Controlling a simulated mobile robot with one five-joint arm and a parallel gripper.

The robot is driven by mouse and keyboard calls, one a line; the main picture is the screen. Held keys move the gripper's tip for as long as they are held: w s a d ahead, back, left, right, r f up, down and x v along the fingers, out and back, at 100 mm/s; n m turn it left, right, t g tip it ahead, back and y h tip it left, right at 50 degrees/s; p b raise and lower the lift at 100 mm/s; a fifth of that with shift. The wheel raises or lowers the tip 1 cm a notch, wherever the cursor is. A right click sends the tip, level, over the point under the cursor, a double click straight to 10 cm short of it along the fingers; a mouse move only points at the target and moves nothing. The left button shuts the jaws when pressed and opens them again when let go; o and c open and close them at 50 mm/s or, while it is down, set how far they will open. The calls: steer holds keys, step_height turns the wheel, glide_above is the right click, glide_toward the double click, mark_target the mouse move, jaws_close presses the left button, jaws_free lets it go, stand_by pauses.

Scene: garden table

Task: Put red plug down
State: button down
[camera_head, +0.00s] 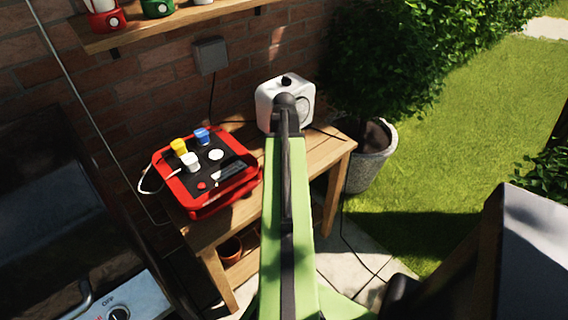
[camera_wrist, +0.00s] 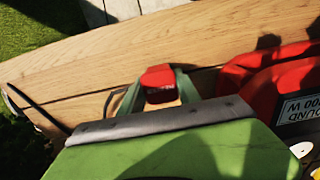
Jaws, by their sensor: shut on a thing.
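My gripper (camera_wrist: 159,88) is shut on the red plug (camera_wrist: 160,76), which shows between the two green fingers in the wrist view. Below the plug in that view lies the bare wood of the bench top (camera_wrist: 100,62). I cannot tell whether the plug touches the wood. The red power box (camera_head: 225,194) stands on the bench, left of my arm in the head view, with a yellow plug (camera_head: 178,147), a blue plug (camera_head: 202,136) and a white plug (camera_head: 190,162) on its dark top. In the head view my arm hides the gripper and the red plug.
A white box-shaped device (camera_head: 265,97) with a black knob stands at the back of the bench. A potted bush (camera_head: 375,155) is beyond the bench's right end. A dark grill (camera_head: 50,220) is at the left. A shelf (camera_head: 165,27) hangs above.

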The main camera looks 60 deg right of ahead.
steer(key=shift+f+b, duration=0.65)
steer(key=shift+r, duration=0.1)
steer(key=c, duration=0.9)
jaws_free()
steer(key=shift+o, duration=0.2)
step_height(320, 180, up, 13)
steer(key=p, duration=1.3)
steer(key=shift+r, duration=0.1)
